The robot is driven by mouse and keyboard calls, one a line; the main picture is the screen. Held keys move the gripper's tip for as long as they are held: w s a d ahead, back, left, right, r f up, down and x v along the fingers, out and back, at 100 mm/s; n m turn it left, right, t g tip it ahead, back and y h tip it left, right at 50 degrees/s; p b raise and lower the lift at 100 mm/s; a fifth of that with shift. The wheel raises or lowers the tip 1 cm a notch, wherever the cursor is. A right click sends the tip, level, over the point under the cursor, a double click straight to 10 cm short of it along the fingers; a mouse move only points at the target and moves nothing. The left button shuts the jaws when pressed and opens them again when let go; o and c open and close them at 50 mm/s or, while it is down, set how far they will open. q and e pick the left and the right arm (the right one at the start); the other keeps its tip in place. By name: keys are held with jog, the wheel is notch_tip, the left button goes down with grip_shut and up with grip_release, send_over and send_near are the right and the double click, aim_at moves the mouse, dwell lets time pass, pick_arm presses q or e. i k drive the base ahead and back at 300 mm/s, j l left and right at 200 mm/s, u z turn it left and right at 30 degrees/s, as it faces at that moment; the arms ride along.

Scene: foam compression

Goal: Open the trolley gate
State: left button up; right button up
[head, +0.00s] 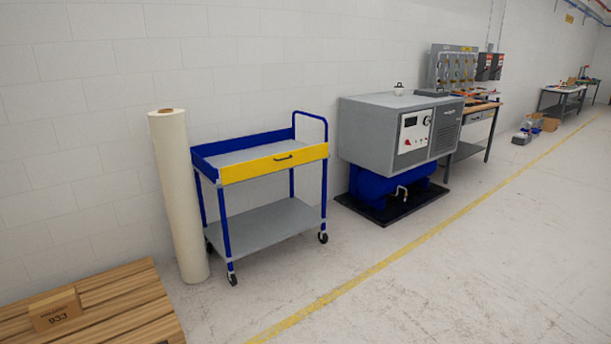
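A blue trolley (224,222) with a grey top shelf and a grey lower shelf (265,225) stands on casters by the wall, in the middle left of the head view. Its gate is a yellow front panel (240,172) with a dark handle (283,158) near its middle. The gate is upright along the front edge of the top shelf, so it looks closed. The top shelf appears empty. Neither of my grippers is in view.
A tall cream roll (180,200) stands close to the trolley's left side. A wooden pallet (120,295) with a cardboard box (56,310) lies at front left. A grey compressor (375,135) stands right of the trolley. Floor in front is clear, with a yellow line (360,282).

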aim_at(232, 173)
jog(key=i, duration=2.3)
